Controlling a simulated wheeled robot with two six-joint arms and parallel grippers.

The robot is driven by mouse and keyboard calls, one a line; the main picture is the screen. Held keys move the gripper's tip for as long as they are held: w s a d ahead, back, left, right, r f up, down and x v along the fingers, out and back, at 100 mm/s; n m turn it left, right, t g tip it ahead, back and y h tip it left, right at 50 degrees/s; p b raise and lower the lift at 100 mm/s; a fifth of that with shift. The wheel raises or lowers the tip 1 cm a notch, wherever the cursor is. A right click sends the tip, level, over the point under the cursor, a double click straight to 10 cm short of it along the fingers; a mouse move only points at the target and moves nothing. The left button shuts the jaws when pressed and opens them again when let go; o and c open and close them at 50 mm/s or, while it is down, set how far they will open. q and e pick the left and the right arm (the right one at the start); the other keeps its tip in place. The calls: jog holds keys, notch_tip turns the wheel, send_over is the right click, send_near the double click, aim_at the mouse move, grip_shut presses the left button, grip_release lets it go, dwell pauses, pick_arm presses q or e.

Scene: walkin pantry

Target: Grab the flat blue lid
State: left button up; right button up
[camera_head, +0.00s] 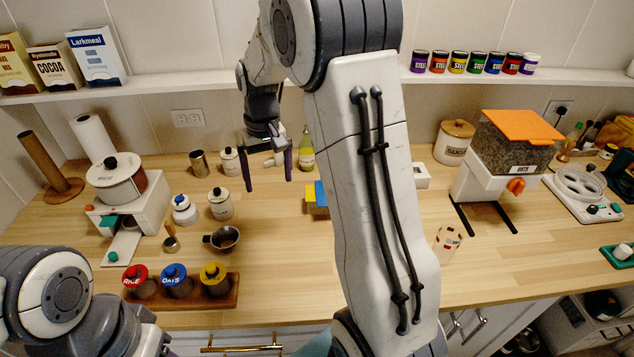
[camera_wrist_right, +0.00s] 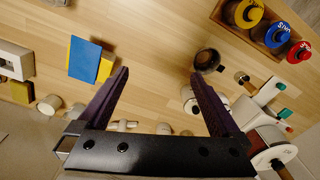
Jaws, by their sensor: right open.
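A flat blue rectangular piece (camera_head: 320,191), which looks like the flat blue lid, lies against a yellow block (camera_head: 310,201) on the wooden counter, partly hidden by my right arm. In the right wrist view the blue piece (camera_wrist_right: 84,58) partly covers the yellow block (camera_wrist_right: 105,68), left of the fingers. My right gripper (camera_head: 268,184) is open and empty, left of the blue piece in the head view and apart from it. Both purple fingers show in the wrist view (camera_wrist_right: 160,73), with bare wood between their tips. My left arm shows at lower left, but its gripper is out of view.
A small dark pan (camera_head: 224,239) stands front-left of the right gripper. A wooden rack (camera_head: 190,304) holds jars with red, blue and yellow lids. Canisters and a green bottle (camera_head: 306,150) stand behind. A grain dispenser (camera_head: 480,180) stands right. The counter's front middle is clear.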

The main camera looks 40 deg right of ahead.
jog(key=d+f+m, duration=0.1)
jog(key=d+f, duration=0.1)
jog(key=d, duration=0.4)
jog(key=d+f+m+p, duration=0.1)
jog(key=d+f, duration=0.2)
jog(key=d, duration=0.3)
jog(key=w+d+f+m+p, duration=0.1)
jog(key=d+f+m, duration=0.1)
jog(key=d, duration=0.4)
jog(key=shift+f, duration=0.55)
notch_tip(320, 180, down, 4)
jog(key=p, duration=0.2)
jog(key=shift+a+p, duration=0.1)
jog(key=shift+p, duration=0.25)
jog(key=shift+f, duration=0.65)
jog(key=c, duration=1.1)
